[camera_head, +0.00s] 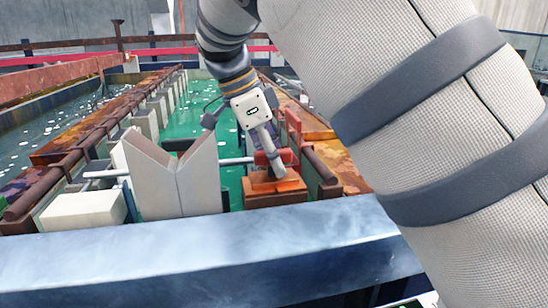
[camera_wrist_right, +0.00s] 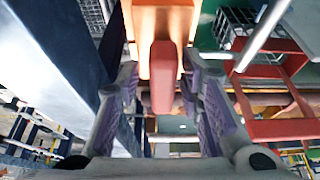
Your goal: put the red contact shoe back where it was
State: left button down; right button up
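The red contact shoe (camera_head: 289,157) shows as a small red block at the orange saddle-like block (camera_head: 275,187) near the front of the tank. In the right wrist view the red block (camera_wrist_right: 163,75) sits between my fingers, with the orange block (camera_wrist_right: 165,18) beyond it. I cannot tell whether the red and orange parts are one piece. My right gripper (camera_head: 270,152) reaches down to the red part, which it partly hides. In the wrist view its fingers (camera_wrist_right: 163,88) stand apart on either side of the red block, with gaps showing. My left gripper is not in view.
A pale V-shaped block (camera_head: 177,185) and a white box (camera_head: 84,209) stand to the left. A red upright frame (camera_head: 293,130) is close behind the gripper. A blue-grey beam (camera_head: 200,255) crosses the front. Green liquid (camera_head: 200,110) fills the tank.

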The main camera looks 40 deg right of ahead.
jog(key=shift+w, duration=0.1)
jog(key=v, duration=0.7)
jog(key=shift+a+r, duration=0.1)
jog(key=shift+r, duration=0.2)
